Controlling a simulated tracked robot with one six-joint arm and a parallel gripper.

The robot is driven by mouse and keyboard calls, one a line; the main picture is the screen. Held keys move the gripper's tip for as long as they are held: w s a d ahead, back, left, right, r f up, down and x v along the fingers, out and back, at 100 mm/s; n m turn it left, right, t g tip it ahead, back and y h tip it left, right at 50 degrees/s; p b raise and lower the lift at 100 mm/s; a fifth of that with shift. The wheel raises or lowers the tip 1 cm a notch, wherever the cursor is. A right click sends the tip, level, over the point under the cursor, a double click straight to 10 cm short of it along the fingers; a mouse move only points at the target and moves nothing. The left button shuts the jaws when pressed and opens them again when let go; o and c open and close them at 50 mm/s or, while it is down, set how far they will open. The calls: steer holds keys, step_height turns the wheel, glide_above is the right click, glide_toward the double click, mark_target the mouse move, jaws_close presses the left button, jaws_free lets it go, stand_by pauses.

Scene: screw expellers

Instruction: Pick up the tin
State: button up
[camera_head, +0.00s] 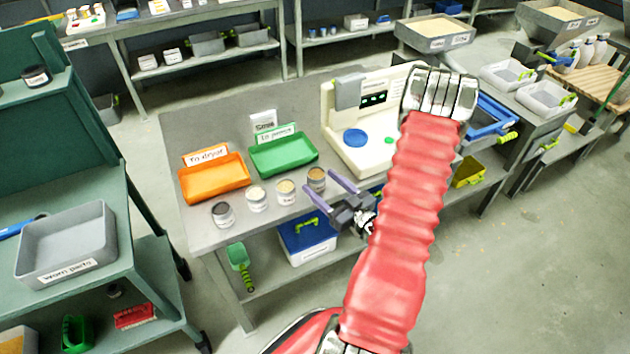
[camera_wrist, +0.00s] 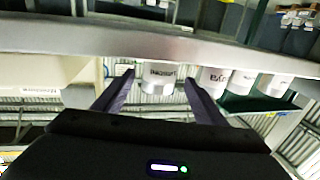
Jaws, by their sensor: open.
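Several small tins stand in a row along the front of the grey bench. The rightmost tin (camera_head: 316,176), with a brown top, is directly in front of my gripper (camera_head: 319,184). To its left are a cream-topped tin (camera_head: 285,189), a pale-topped tin (camera_head: 256,197) and a dark-topped tin (camera_head: 222,213). My gripper is open, with its two fingers pointing at the rightmost tin. In the wrist view, which appears upside down, a labelled white tin (camera_wrist: 158,82) shows between the fingertips (camera_wrist: 159,74). I cannot tell whether either finger touches it.
Behind the tins are an orange tray (camera_head: 215,181) marked "To dryer" and a green tray (camera_head: 284,157). A cream machine (camera_head: 345,125) stands to the right of the green tray. A blue box (camera_head: 305,240) is on the shelf below.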

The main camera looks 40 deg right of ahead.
mark_target(322, 182)
steer(key=shift+w+d, duration=0.2)
steer(key=shift+w, duration=1.5)
steer(key=shift+c, duration=0.2)
steer(key=c, duration=1.1)
steer(key=shift+r, duration=0.25)
steer(key=shift+c, duration=0.2)
steer(key=shift+r, duration=4.8)
